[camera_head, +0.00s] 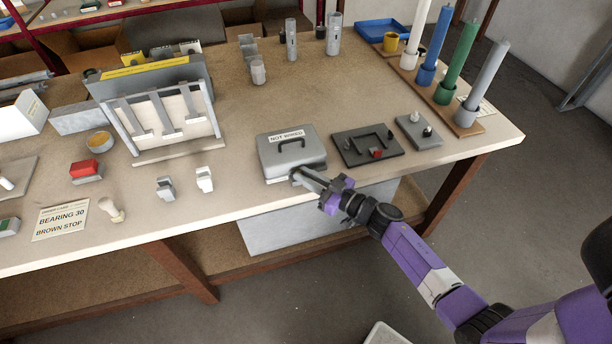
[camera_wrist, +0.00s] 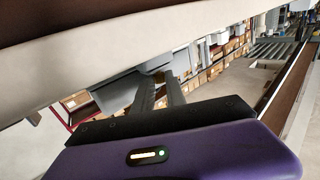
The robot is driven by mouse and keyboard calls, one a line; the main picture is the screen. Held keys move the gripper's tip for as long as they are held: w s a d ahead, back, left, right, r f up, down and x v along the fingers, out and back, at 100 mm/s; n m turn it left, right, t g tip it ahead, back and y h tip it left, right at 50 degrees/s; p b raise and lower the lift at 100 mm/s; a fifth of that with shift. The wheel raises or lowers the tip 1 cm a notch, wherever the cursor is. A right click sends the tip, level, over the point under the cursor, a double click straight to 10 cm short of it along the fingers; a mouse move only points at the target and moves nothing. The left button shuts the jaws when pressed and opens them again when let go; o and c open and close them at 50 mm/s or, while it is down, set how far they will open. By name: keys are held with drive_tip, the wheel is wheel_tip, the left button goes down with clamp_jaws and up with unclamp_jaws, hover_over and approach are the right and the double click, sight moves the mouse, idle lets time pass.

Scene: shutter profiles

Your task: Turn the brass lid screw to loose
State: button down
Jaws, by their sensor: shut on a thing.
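The grey box (camera_head: 291,158) with a black handle and a "NOT WIRED" label stands near the front edge of the workbench (camera_head: 235,208). My gripper (camera_head: 298,175) reaches in from the lower right, its fingertips at the front of the box. In the wrist view my gripper (camera_wrist: 160,78) shows two dark fingers close together, running up to a grey body. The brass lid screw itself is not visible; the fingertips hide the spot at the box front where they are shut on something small.
Right of the box lie a black plate (camera_head: 366,146) with a red part and a grey plate (camera_head: 418,132) with knobs. Two small grey-white blocks (camera_head: 204,179) stand to the left. A rack (camera_head: 163,120) stands behind them. The bench front is clear between blocks and box.

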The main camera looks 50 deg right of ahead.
drive_tip(key=c, duration=1.4)
unclamp_jaws()
drive_tip(key=shift+f, duration=0.1)
drive_tip(key=shift+d+m+h, duration=0.1)
drive_tip(key=shift+m+h, duration=0.3)
drive_tip(key=shift+h, duration=0.2)
drive_tip(key=shift+h, duration=0.3)
drive_tip(key=shift+m+h, duration=0.7)
drive_tip(key=shift+h, duration=0.1)
drive_tip(key=h+b, duration=0.1)
drive_tip(key=b, duration=0.1)
drive_tip(key=m+h+b, duration=0.1)
drive_tip(key=b, duration=0.1)
drive_tip(key=shift+a+f+m+g, duration=0.1)
drive_tip(key=shift+a+m+g, duration=0.2)
drive_tip(key=shift+a+g, duration=0.1)
drive_tip(key=m+h+b, duration=0.1)
drive_tip(key=b, duration=0.2)
drive_tip(key=g+h+b, duration=0.1)
drive_tip(key=h+b, duration=0.1)
drive_tip(key=b, duration=0.1)
drive_tip(key=shift+w+a+f+m+b, duration=0.1)
drive_tip(key=shift+a+m+b, duration=0.1)
drive_tip(key=shift+m+b, duration=0.2)
drive_tip(key=shift+a+m+h+b, duration=0.15)
drive_tip(key=shift+m+h+b, duration=0.25)
drive_tip(key=shift+b, duration=0.65)
